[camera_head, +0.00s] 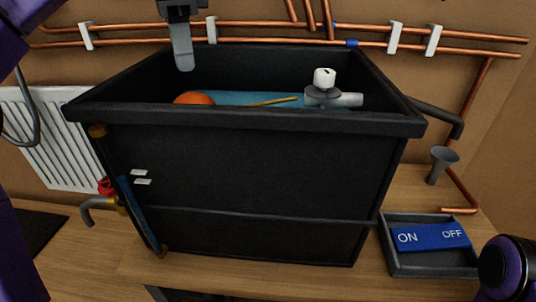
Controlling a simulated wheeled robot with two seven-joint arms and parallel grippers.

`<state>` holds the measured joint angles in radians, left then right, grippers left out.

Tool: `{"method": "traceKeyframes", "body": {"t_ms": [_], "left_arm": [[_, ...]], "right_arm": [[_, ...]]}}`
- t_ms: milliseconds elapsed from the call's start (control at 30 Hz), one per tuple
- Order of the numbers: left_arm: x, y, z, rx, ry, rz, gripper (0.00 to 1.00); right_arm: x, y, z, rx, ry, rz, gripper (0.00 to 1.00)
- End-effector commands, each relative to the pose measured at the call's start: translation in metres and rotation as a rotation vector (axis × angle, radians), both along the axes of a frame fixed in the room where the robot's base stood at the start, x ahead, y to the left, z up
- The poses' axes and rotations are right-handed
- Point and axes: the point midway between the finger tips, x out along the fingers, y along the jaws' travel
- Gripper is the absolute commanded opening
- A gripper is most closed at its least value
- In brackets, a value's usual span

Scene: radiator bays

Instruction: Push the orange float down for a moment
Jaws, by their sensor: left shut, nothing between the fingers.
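The orange float (194,98) shows as a low dome inside the black tank (255,160), at the left, partly hidden by the tank's front rim. A thin yellow rod (273,101) runs from near the float's side toward a grey valve with a white cap (324,80). Blue water (240,98) lies around them. My left gripper (184,66) is shut and empty, pointing down above the float and apart from it in the picture. My right gripper is not in view; a dark purple part of my arm (503,268) shows at the lower right.
Copper pipes (270,41) in white clips run along the wall behind the tank. A white radiator (50,135) stands at the left, with a red-handled valve (105,187). A tray with a blue ON/OFF switch (431,236) and a grey funnel (440,163) are at the right.

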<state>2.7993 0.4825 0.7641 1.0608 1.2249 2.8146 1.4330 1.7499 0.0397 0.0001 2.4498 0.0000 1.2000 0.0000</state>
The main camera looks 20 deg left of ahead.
Motion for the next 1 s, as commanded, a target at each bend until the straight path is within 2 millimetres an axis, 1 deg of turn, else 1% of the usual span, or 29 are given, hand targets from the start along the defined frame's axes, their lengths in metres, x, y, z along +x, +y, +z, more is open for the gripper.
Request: {"method": "traceKeyframes", "body": {"t_ms": [33,100,467,900,1000], "left_arm": [[0.0,0.0,0.01,0.001,-0.001,0.001,0.0],[0.0,0.0,0.016,0.001,-0.001,0.001,0.0],[0.0,0.0,0.017,0.001,-0.001,0.0,0.0],[0.0,0.0,0.059,0.0,0.0,0.001,0.0],[0.0,0.0,0.062,0.0,0.0,0.0,0.0]], "right_arm": [[0.0,0.0,0.009,0.0,0.0,0.0,0.43],[0.0,0.0,0.014,0.0,0.0,0.0,0.43],[0.0,0.0,0.015,0.0,0.0,0.0,0.43],[0.0,0.0,0.054,0.0,0.0,0.0,0.43],[0.0,0.0,0.056,0.0,0.0,0.0,0.43]]}}
